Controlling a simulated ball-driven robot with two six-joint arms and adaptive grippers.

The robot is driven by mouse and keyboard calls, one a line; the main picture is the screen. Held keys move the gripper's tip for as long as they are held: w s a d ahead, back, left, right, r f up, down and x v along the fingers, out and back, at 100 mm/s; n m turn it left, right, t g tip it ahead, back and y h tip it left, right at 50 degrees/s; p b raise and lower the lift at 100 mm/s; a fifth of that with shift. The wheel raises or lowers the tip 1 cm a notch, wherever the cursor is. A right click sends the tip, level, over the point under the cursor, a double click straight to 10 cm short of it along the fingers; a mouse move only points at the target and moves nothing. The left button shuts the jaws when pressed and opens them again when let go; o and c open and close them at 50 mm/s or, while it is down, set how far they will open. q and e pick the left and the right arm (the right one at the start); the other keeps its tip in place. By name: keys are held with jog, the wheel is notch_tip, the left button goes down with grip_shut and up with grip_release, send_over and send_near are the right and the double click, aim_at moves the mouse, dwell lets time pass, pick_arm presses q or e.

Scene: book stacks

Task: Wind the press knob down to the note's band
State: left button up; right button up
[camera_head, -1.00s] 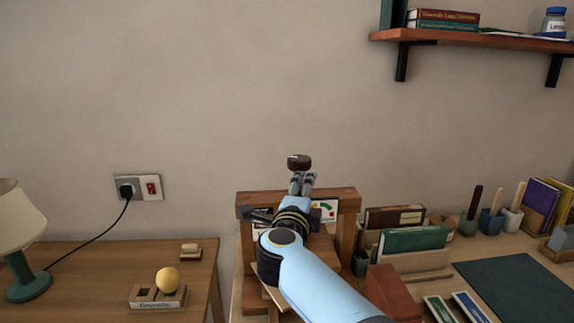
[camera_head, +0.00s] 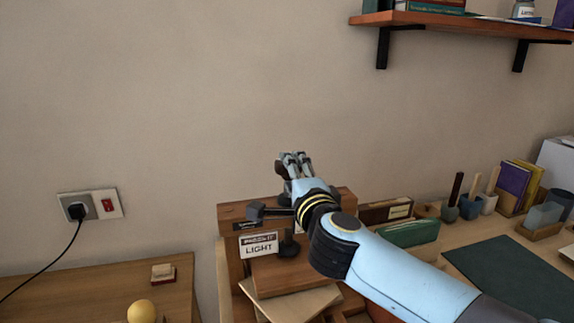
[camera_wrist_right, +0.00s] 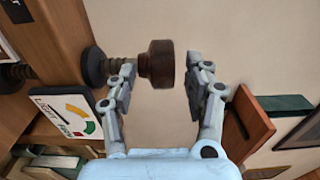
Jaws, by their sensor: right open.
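The press (camera_head: 232,216) is a wooden frame standing on the desk. A white note (camera_head: 258,245) on its front reads "LIGHT" under a dark line of small print. The press knob is a dark brown round grip (camera_wrist_right: 160,64) on a threaded post in the right wrist view. My right gripper (camera_head: 293,157) is over the press top; its open fingers also show in the wrist view (camera_wrist_right: 175,80), one on each side of the knob, with a gap on the right. The left gripper is out of view.
A smaller black knob (camera_head: 289,245) stands above a wooden board (camera_head: 295,272) within the press. A shelf (camera_head: 450,22) hangs above right.

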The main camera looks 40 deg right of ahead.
jog(key=x, duration=0.3)
jog(key=shift+d, duration=0.1)
jog(key=shift+w+d, duration=0.1)
jog(key=shift+w, duration=0.2)
jog(key=c, duration=0.5)
jog(key=shift+r, duration=0.1)
jog(key=c, duration=0.5)
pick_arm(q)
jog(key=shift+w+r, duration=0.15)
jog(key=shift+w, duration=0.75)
